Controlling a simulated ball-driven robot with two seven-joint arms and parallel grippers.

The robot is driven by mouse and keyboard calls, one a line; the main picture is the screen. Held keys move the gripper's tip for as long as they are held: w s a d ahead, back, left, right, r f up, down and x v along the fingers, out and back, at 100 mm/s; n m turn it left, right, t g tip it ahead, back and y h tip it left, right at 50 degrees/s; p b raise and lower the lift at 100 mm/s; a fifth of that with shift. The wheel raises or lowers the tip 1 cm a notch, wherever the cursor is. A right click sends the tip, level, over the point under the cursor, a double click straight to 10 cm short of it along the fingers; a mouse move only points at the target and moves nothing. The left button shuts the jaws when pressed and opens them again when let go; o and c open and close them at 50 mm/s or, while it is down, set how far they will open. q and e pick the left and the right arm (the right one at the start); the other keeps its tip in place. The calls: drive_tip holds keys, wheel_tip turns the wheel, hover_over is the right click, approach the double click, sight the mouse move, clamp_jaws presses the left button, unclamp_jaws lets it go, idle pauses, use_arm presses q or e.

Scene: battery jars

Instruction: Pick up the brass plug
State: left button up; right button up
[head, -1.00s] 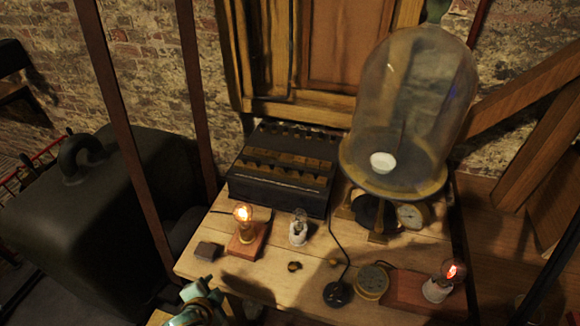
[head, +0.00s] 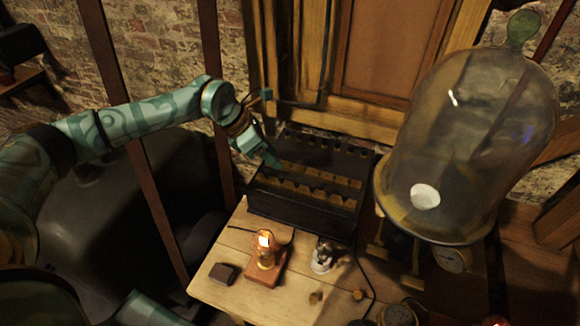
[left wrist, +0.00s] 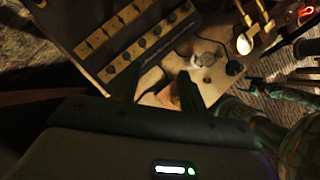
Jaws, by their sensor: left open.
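Two small brass pieces lie on the wooden table in the head view: one upright, plug-like (head: 316,297), and one to its right (head: 358,294). I cannot tell for sure which is the brass plug. My left gripper (head: 268,155) is open and empty, raised over the left end of the dark box, well behind and left of both pieces. In the left wrist view its two dark fingers (left wrist: 158,92) stand apart over the table. The brass pieces are too small and dim to single out there. My right gripper is not in view.
A dark box with rows of keys (head: 305,205) stands at the table's back. A lit bulb on a wooden base (head: 265,262), a dark block (head: 222,274) and a bulb in a white socket (head: 323,257) stand in front. A large glass bell jar (head: 470,140) is at right.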

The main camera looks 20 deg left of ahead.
use_arm(q)
drive_tip(key=y, duration=0.2)
approach(281, 176)
drive_tip(key=b+x, duration=0.2)
drive_tip(key=b, duration=0.3)
drive_tip(key=b+x, duration=0.2)
drive_tip(key=b, duration=0.3)
drive_tip(key=shift+s+a, duration=0.1)
drive_tip(key=shift+s, duration=0.15)
drive_tip(key=b+x, duration=0.5)
drive_tip(key=shift+w, duration=0.3)
drive_tip(key=shift+r, duration=0.25)
drive_tip(key=shift+s, duration=0.1)
clamp_jaws()
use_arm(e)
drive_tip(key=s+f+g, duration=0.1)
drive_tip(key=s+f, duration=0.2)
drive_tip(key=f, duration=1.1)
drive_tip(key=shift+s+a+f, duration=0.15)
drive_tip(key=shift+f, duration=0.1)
